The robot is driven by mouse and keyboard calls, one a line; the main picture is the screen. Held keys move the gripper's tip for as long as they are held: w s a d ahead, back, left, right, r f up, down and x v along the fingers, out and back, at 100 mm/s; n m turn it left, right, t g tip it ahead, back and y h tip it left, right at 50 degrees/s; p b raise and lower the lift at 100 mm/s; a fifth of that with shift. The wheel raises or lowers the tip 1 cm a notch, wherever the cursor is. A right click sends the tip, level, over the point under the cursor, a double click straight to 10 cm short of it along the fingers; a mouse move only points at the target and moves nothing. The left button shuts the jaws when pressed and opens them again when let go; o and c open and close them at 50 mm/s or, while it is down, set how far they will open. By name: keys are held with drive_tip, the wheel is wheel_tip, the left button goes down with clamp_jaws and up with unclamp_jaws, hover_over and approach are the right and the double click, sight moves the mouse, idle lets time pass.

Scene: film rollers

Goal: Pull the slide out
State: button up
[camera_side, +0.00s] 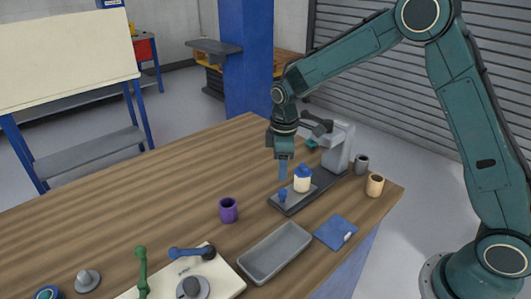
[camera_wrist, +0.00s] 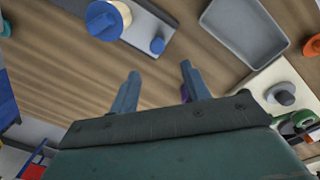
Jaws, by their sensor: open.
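The slide (camera_side: 291,207) is a flat grey plate running out from under a grey press-like machine (camera_side: 338,145). A blue knob (camera_side: 282,196) stands at its near end, and a cream bottle with a blue top (camera_side: 302,180) stands upright on it. In the wrist view the slide (camera_wrist: 172,30), its blue knob (camera_wrist: 157,46) and the bottle (camera_wrist: 122,18) are at the top. My gripper (camera_side: 283,176) points down above the knob end, apart from the knob. Its fingers (camera_wrist: 158,80) are open with nothing held between them.
A purple cup (camera_side: 228,210) and a grey tray (camera_side: 275,250) stand in front of the slide. A blue pad (camera_side: 336,233) lies at right. A tan cup (camera_side: 375,185) and grey cup (camera_side: 361,164) stand near the table's right edge. The table's left side is largely clear.

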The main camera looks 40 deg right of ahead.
wheel_tip(320, 180, up, 5)
drive_tip(key=shift+a+f, duration=0.15)
drive_tip(key=shift+s, duration=0.1)
idle(0.3)
drive_tip(key=s+d+r+m+t, duration=0.1)
drive_tip(key=s+r+m+t, duration=0.25)
drive_tip(key=s+r, duration=1)
drive_tip(key=s+m+t, duration=0.2)
drive_tip(key=s+m, duration=0.3)
drive_tip(key=s, duration=1.1)
drive_tip(key=shift+d+f, duration=0.15)
drive_tip(key=shift+d, duration=0.25)
